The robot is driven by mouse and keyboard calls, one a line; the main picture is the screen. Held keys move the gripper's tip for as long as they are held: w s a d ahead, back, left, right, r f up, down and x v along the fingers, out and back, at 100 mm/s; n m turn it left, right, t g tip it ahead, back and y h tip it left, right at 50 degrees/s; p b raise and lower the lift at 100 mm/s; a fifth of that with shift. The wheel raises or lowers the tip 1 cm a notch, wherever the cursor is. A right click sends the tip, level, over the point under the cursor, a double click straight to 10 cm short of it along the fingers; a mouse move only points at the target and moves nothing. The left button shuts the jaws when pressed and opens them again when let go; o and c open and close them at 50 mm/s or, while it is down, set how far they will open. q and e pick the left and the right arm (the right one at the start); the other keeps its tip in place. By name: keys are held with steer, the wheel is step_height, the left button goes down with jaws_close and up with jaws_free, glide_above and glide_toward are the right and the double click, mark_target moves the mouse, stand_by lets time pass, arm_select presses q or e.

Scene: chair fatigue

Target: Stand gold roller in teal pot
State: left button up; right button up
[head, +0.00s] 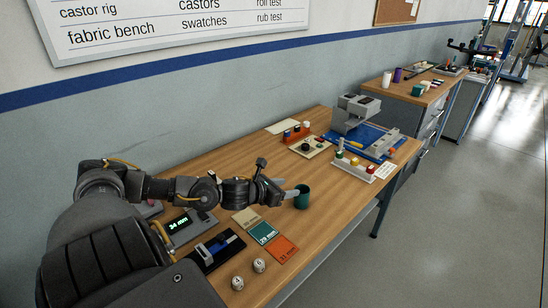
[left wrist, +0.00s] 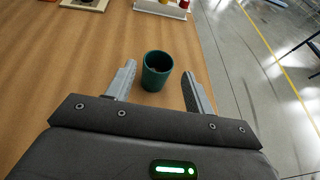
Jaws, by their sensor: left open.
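The teal pot (head: 302,197) stands upright near the front edge of the wooden bench. It also shows in the left wrist view (left wrist: 157,82), between the two fingers of my left gripper (left wrist: 158,69). In the head view, my left gripper (head: 288,193) is at the pot's left side. Its jaws are open with gaps on both sides of the pot. The pot's inside is dark, and I cannot tell what is in it. A yellow-topped piece (head: 354,162) in a white rack may be the gold roller; it is too small to be sure. My right gripper is out of view.
The white rack (head: 352,172) holds several coloured pieces beyond the pot. A grey machine on a blue mat (head: 372,133) stands behind it. Colour swatch cards (head: 263,233) and two round metal weights (head: 259,265) lie nearer. Bench between pot and rack is clear.

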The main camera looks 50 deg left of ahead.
arm_select(q)
steer(key=shift+v, duration=2.6)
